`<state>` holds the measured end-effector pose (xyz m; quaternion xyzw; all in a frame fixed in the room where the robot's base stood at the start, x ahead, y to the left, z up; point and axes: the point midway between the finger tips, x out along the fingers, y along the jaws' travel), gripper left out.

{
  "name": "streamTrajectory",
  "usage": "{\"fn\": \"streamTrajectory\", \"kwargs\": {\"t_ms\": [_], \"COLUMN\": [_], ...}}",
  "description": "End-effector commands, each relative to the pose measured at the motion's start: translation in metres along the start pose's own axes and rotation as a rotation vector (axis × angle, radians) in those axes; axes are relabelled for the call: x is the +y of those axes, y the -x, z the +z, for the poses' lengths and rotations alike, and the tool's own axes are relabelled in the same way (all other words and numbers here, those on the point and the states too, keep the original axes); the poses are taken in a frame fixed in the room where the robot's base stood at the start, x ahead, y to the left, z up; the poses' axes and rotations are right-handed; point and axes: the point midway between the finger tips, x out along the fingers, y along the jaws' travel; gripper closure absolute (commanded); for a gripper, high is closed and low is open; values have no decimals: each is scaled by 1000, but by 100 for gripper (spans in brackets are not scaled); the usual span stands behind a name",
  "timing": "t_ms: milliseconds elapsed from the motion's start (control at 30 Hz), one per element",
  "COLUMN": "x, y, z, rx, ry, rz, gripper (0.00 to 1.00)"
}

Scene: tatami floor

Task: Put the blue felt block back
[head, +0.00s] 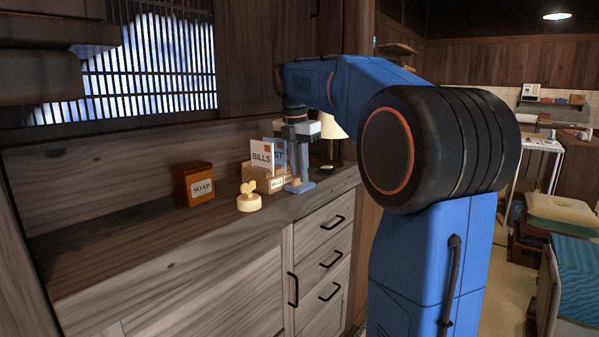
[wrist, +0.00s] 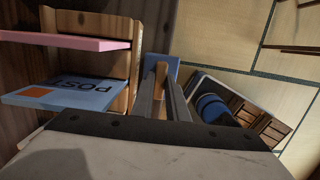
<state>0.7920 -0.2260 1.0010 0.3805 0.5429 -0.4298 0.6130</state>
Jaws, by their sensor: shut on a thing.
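The blue felt block (head: 299,187) is low at the counter's front edge, beside the wooden letter holder; I cannot tell whether it touches the counter. My gripper (head: 297,178) points down from above and is shut on it. In the wrist view, the fingers (wrist: 162,98) close on a narrow wooden part, and the blue face of the block (wrist: 173,66) shows beyond their tips. Part of the block is hidden by the fingers.
The letter holder (wrist: 121,32) stands close left of my gripper, with a BILLS card (head: 262,155) and a blue POST card (wrist: 75,92). A SOAP box (head: 193,183) and a pale round object with a heart-shaped top (head: 249,200) are further left.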

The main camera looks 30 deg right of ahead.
Motion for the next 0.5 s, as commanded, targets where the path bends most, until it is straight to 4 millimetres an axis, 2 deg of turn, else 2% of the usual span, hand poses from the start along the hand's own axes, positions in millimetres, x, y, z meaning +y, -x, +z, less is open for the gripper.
{"fn": "streamTrajectory", "kwargs": {"t_ms": [300,333,400,500], "x": [0,0,0,0], "y": [-2,-2,-2,-2], "z": [0,0,0,0], "rx": [0,0,0,0], "ry": [0,0,0,0], "rz": [0,1,0,0], "gripper": [100,82,68,68]}}
